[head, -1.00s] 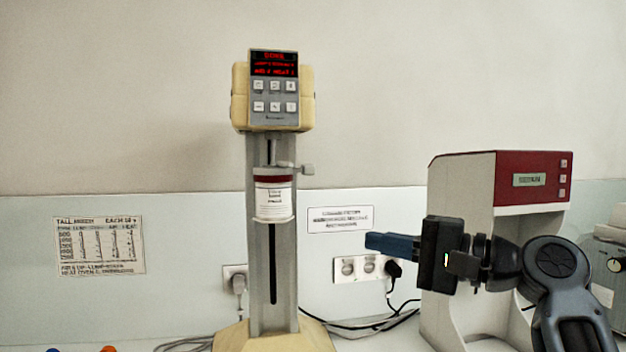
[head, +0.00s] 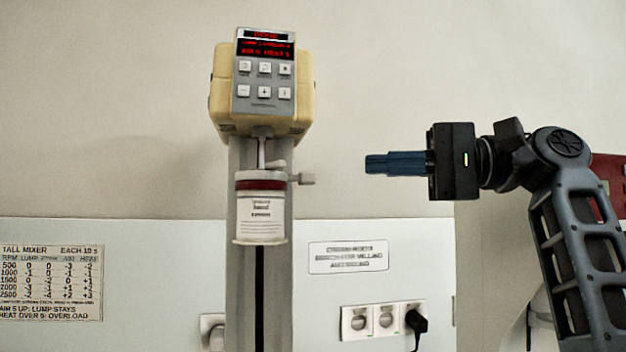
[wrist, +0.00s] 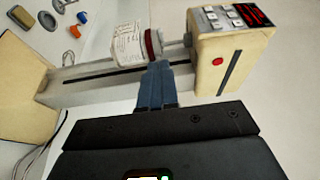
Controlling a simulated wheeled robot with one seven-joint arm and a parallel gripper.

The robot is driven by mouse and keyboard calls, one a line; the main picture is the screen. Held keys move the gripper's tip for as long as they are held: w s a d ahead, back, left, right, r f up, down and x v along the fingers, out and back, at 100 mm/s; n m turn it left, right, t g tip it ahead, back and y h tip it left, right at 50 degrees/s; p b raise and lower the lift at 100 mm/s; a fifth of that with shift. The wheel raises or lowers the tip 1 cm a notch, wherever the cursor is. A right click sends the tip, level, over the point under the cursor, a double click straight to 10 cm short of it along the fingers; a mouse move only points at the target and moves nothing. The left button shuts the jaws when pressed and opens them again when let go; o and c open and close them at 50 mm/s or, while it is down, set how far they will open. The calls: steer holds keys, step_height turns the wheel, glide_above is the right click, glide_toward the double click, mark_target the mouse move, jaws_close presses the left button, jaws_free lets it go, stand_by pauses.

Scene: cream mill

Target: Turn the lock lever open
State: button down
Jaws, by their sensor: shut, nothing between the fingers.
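The tall mixer has a cream head (head: 221,95) on a grey column. A white jar (head: 261,215) with a dark red band hangs in its holder below the head. The lock lever (head: 301,178) is a small grey bar with a square end, sticking out level to the right of the jar top. My gripper (head: 367,164) is shut and empty, its blue fingers pointing left, apart from the lever in the picture and about level with it. In the wrist view the fingertips (wrist: 158,65) overlap the column beside the jar (wrist: 128,46); I cannot make out the lever there.
A red-and-white machine (head: 604,175) stands at the right, partly behind my arm. A wall outlet with a black plug (head: 415,322) is low behind. The wrist view shows several small items (wrist: 48,20) on the bench. The space between gripper and lever looks clear.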

mark_target(283, 163)
steer(key=a+p, duration=0.1)
steer(key=a, duration=0.9)
steer(key=shift+w+p, duration=0.3)
steer(key=shift+w, duration=0.05)
steer(key=shift+s, duration=0.1)
steer(key=shift+s+a+r+m+t+h+p, duration=0.1)
steer(key=shift+s+a+m+t+h+p, duration=0.1)
steer(key=shift+s+m+t+p, duration=0.4)
steer(key=shift+s+a+m+t+h+p, duration=0.15)
steer(key=shift+a+m+t, duration=0.2)
steer(key=shift+t, duration=0.6)
steer(key=shift+s+a+r+m+t+h+p, duration=0.15)
steer(key=shift+s+m+t+p, duration=0.15)
steer(key=shift+m+t, duration=0.35)
steer(key=a+p, duration=0.1)
steer(key=s+a+p, duration=0.1)
steer(key=p, duration=0.1)
steer(key=s+a+p, duration=0.1)
steer(key=shift+f, duration=0.25)
steer(key=shift+s, duration=0.1)
